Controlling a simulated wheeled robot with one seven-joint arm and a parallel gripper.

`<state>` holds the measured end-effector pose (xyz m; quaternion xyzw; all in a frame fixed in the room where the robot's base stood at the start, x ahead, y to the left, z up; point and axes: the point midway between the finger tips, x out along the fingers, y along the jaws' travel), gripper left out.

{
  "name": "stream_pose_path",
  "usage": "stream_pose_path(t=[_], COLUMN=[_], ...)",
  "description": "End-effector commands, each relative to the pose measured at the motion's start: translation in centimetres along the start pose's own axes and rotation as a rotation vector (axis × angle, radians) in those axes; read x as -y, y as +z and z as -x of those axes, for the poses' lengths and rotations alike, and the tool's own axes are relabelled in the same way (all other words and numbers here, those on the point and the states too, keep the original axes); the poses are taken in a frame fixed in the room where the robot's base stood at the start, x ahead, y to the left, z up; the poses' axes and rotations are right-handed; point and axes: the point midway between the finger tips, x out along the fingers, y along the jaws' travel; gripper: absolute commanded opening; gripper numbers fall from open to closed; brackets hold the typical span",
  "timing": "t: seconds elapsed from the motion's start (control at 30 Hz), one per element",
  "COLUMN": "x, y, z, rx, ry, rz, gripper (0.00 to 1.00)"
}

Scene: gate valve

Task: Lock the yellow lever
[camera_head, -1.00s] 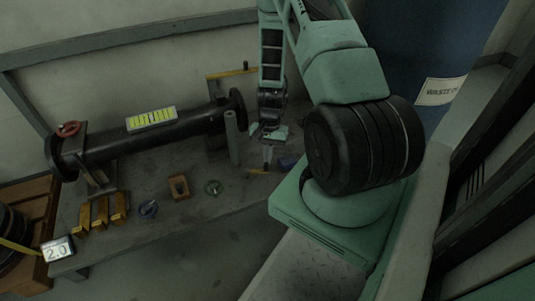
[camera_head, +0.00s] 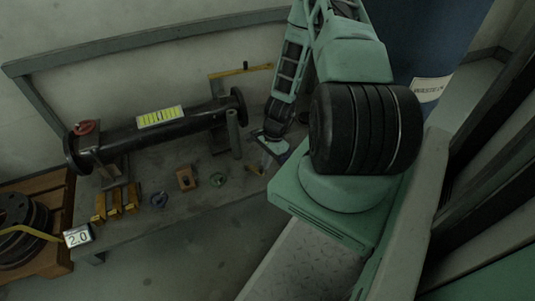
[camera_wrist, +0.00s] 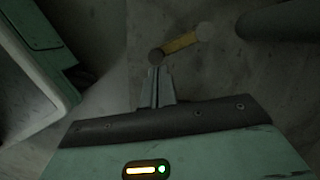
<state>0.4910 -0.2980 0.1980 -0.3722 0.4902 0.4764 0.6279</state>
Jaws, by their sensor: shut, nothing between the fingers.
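A short yellow lever (camera_wrist: 181,42) with grey round ends shows in the wrist view, just beyond my fingertips. A small yellow piece (camera_head: 252,170) on the bench near my gripper in the head view looks like the same lever. My gripper (camera_wrist: 157,74) is shut with nothing between its fingers. In the wrist view its tips lie just below the lever's left end; whether they touch it I cannot tell. In the head view my gripper (camera_head: 265,163) points down over the right end of the bench, close to the lever, and the arm partly hides that area.
A black flanged pipe (camera_head: 200,121) lies along the bench (camera_head: 205,205). A grey upright post (camera_head: 234,133) stands left of my gripper. Several yellow blocks (camera_head: 115,201), a brown block (camera_head: 185,178) and a green ring (camera_head: 218,179) sit in front. A blue barrel (camera_head: 430,40) stands right.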

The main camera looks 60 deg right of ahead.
Motion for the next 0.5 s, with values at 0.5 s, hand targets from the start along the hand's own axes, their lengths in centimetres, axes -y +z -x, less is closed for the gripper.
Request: stream_pose_path(t=[0.5], x=[-0.8], y=[2.1], z=[-0.3], rx=[0.003], ry=[-0.091], rz=[-0.375], gripper=[0.0])
